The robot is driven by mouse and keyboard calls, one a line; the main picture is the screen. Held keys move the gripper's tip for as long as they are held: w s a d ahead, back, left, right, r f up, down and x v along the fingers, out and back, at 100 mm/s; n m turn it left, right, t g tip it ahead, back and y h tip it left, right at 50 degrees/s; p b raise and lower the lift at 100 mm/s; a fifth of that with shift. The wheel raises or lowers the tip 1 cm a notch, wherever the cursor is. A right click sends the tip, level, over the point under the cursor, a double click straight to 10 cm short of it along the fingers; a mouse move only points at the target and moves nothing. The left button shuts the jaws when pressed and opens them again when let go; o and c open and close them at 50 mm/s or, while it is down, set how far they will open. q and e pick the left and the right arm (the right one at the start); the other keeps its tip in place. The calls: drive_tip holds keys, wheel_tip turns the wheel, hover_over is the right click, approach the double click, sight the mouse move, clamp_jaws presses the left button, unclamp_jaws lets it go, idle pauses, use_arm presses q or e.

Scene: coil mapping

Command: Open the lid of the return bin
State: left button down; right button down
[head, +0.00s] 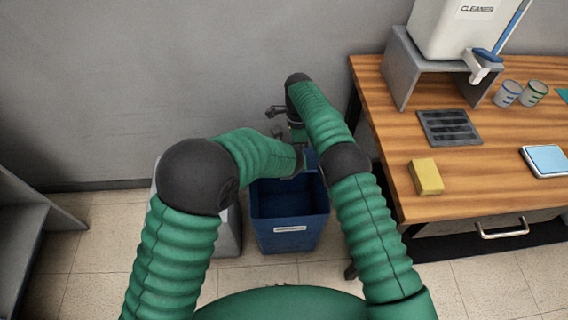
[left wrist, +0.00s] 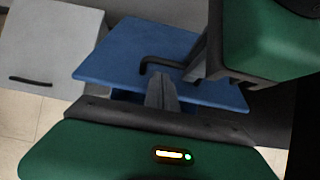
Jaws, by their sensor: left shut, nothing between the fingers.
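The return bin (head: 289,238) is a dark blue box with a pale label, standing on the floor between my arms. Its dark inside shows from above, so its top looks open. The blue lid (left wrist: 125,52) shows as a flat panel in the left wrist view, with a dark bent bar like a handle (left wrist: 160,64) across it. My left gripper (left wrist: 161,82) is shut and empty, its fingers in front of the lid's lower edge. My right gripper (left wrist: 196,62) is close beside the bar; its fingertips are partly hidden, and I cannot tell whether it touches the bar.
A grey-white bin (left wrist: 50,45) with a dark handle stands close left of the blue bin. A wooden table (head: 465,165) is on the right, with a yellow sponge (head: 426,177) and a cleaner tank (head: 460,30). The wall is close behind. Floor is clear at front left.

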use_arm(q)
drive_tip(key=shift+w+f, duration=0.25)
drive_tip(key=shift+f, duration=0.2)
use_arm(e)
drive_tip(key=shift+w+d+f, duration=0.15)
drive_tip(key=shift+f, duration=0.05)
use_arm(q)
drive_tip(key=shift+w+r, duration=0.65)
drive_tip(key=shift+r, duration=0.05)
use_arm(e)
drive_tip(key=c, duration=1.8)
unclamp_jaws()
use_arm(q)
drive_tip(key=shift+w+f, duration=0.2)
use_arm(e)
drive_tip(key=shift+o, duration=1.2)
drive_tip(key=shift+w+f, duration=0.15)
drive_tip(key=shift+w, duration=0.05)
drive_tip(key=shift+o, duration=0.4)
